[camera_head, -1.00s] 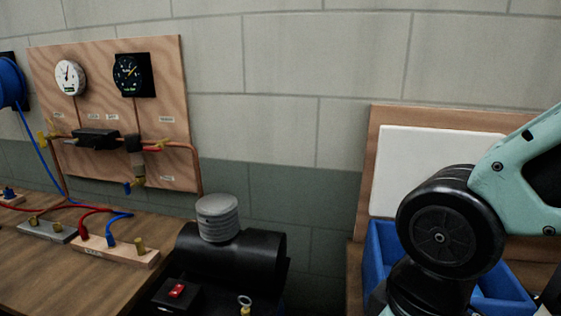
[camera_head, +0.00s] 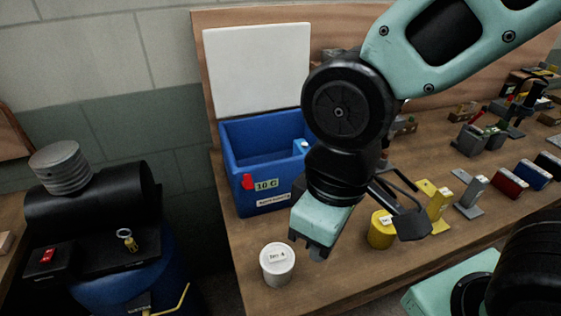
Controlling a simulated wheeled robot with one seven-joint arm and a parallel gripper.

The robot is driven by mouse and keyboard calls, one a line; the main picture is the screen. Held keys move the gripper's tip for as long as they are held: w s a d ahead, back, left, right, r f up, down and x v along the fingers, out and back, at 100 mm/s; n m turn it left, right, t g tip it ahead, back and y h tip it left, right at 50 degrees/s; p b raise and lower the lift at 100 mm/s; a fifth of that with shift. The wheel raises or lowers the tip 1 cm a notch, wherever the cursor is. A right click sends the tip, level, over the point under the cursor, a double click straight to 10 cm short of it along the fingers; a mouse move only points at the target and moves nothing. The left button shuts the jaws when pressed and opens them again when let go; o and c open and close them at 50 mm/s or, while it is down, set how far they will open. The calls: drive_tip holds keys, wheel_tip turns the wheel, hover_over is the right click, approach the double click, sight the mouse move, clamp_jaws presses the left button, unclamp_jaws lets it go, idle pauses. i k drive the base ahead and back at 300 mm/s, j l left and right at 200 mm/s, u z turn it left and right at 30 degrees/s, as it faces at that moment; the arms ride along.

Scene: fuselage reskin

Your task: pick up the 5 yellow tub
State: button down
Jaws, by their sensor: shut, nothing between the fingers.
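A small yellow tub (camera_head: 380,236) with a white label stands upright on the wooden bench, right of the wrist of my arm. The label is too small to read surely. My gripper (camera_head: 412,222) is dark and shut, with nothing held. In the picture it lies just right of the yellow tub and overlaps its right edge. I cannot tell whether they touch or how high the gripper is.
A white tub (camera_head: 278,268) with a label stands near the bench's left front edge. A blue bin (camera_head: 238,185) is behind it. Yellow and grey brackets (camera_head: 437,203), red (camera_head: 509,184) and blue boxes line the right.

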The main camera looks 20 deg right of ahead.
sight(381, 234)
drive_tip(key=k+l, duration=0.75)
drive_tip(key=l, duration=0.15)
